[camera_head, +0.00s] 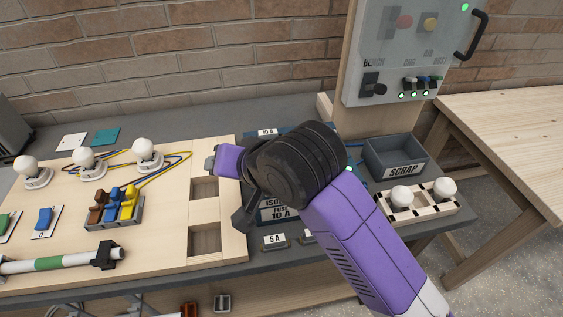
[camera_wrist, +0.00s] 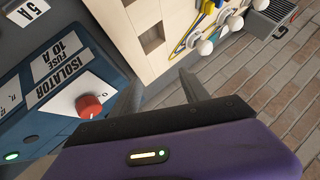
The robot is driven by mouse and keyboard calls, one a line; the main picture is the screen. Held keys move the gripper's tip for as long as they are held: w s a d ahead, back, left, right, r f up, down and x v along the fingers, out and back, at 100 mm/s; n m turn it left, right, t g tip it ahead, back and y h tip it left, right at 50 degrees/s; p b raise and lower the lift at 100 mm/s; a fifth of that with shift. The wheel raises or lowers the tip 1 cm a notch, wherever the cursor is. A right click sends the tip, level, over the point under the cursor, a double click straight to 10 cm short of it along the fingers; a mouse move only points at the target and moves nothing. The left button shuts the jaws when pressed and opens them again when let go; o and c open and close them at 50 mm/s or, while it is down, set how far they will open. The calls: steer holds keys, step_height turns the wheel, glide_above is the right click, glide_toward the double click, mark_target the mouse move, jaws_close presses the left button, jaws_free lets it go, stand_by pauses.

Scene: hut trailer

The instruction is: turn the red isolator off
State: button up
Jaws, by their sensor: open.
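The isolator's red knob (camera_wrist: 90,106) sits on a white plate in the wrist view, next to the lettering "ISOLATOR FUSE 10 A". Its lower edge is close to my gripper's dark body. The blue isolator box (camera_head: 272,214) shows in the head view under my arm, which hides the knob there. My gripper (camera_head: 226,190) is open and empty, to the left of the isolator box. In the wrist view its fingers (camera_wrist: 163,92) stand to the right of the knob, not around it. Whether they touch anything, I cannot tell.
A lit green lamp (camera_wrist: 12,155) is on the isolator panel. A wooden board (camera_head: 160,235) with bulbs and wires lies to the left. A grey scrap bin (camera_head: 395,157) and a bulb holder (camera_head: 418,207) stand to the right. A grey control box (camera_head: 405,55) rises behind.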

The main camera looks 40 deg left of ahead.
steer(key=w+d+r+t+h, duration=0.2)
steer(key=w+d+r+h, duration=0.2)
steer(key=w+d+h, duration=0.3)
steer(key=shift+m, duration=0.5)
steer(key=shift+s+d+p+x, duration=0.15)
steer(key=shift+p+x, duration=0.15)
steer(key=shift+x, duration=0.9)
steer(key=shift+s+p+x, duration=0.1)
steer(key=shift+p+x, duration=0.25)
steer(key=shift+x, duration=0.9)
steer(key=shift+s+d+p+x, duration=0.15)
steer(key=shift+p+x, duration=0.15)
steer(key=shift+x, duration=0.9)
steer(key=shift+f, duration=0.2)
jaws_close()
